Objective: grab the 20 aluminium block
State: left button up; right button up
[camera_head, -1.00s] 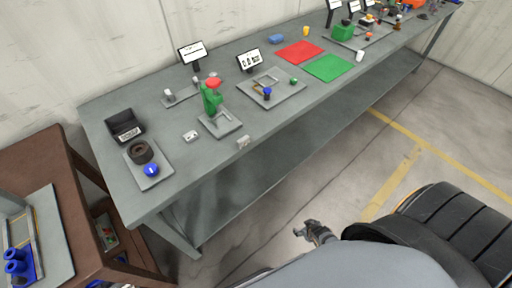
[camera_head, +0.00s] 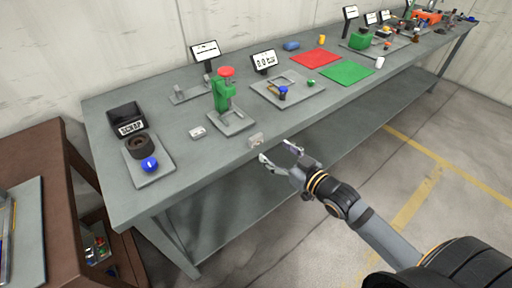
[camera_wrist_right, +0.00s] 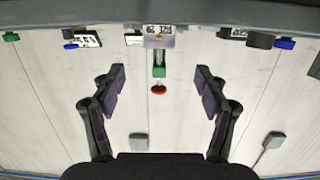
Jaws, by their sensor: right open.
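A small pale grey metal block (camera_head: 256,140) stands at the bench's front edge. It also shows in the right wrist view (camera_wrist_right: 158,40), centred beyond the fingers, with dark marking I cannot read surely. A second small grey block (camera_head: 198,132) lies farther back on the left, with dark marks on top. My right gripper (camera_head: 279,154) is open and empty, in front of the bench edge, just short of and slightly right of the front block. Its two spread fingers also show in the right wrist view (camera_wrist_right: 159,92). My left gripper is not in view.
Behind the front block stands a green press with a red knob (camera_head: 222,90) on a grey plate. A fixture plate (camera_head: 300,97) lies to the right. A black scrap bin (camera_head: 127,119) and a blue knob (camera_head: 149,164) are at the left. The bench front (camera_head: 215,160) has some clear room.

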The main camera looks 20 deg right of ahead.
aim_at(258, 138)
jog(key=b+x, duration=0.3)
jog(key=x, duration=0.1)
jog(key=shift+w+b, duration=0.3)
jog(key=shift+w+a, duration=0.2)
jog(key=shift+w, duration=0.2)
jog(key=x, duration=0.5)
jog(key=shift+w+f, duration=0.1)
jog(key=shift+f, duration=0.1)
jog(key=shift+d, duration=0.1)
jog(key=shift+c, duration=0.7)
jog(key=c, duration=1.3)
jog(key=shift+r, duration=0.15)
